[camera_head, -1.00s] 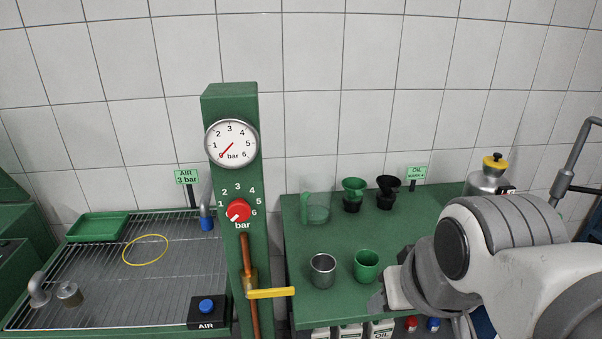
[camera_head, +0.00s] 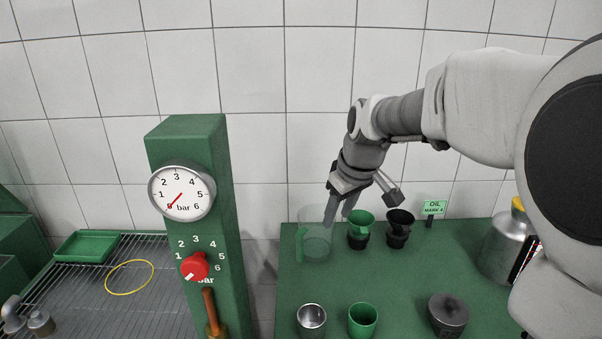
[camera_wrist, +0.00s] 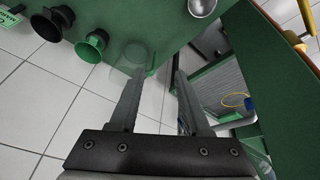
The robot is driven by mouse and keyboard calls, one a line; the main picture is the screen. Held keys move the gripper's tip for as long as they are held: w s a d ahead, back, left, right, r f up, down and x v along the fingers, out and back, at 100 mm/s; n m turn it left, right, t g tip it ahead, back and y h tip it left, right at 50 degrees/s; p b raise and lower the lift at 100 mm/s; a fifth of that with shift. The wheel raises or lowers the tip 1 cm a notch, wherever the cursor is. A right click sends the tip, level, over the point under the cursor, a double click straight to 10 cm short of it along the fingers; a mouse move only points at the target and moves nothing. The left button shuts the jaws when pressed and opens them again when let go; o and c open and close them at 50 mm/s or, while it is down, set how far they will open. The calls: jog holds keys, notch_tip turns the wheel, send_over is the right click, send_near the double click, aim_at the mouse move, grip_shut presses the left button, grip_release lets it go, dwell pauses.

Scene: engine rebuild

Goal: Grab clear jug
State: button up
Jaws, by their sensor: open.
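The clear jug (camera_head: 315,242) stands upright at the back left of the green bench, with a green handle on its left side. My gripper (camera_head: 338,218) is open and empty, reaching down at the jug's right side; its fingers overlap the jug's upper right in the head view. In the wrist view the jug (camera_wrist: 133,54) is faint and see-through, just beyond the left fingertip. The gap between the fingers (camera_wrist: 158,76) shows no held object. I cannot tell whether a finger touches the jug.
A green funnel (camera_head: 361,225) and a black funnel (camera_head: 399,228) stand close right of the jug. The green gauge column (camera_head: 238,220) rises to the left.

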aim_at(299, 259)
jog(key=w+a+f+n+y, duration=0.2)
jog(key=w+a+f+n, duration=0.1)
jog(key=w+f, duration=0.75)
jog(key=shift+g, duration=0.3)
jog(key=x, duration=0.5)
jog(key=w+p+x, duration=0.1)
jog(key=x, duration=0.5)
jog(key=p+x, duration=0.1)
jog(key=x, duration=0.4)
jog(key=shift+w+a, duration=0.1)
jog(key=shift+w, duration=0.3)
grip_shut()
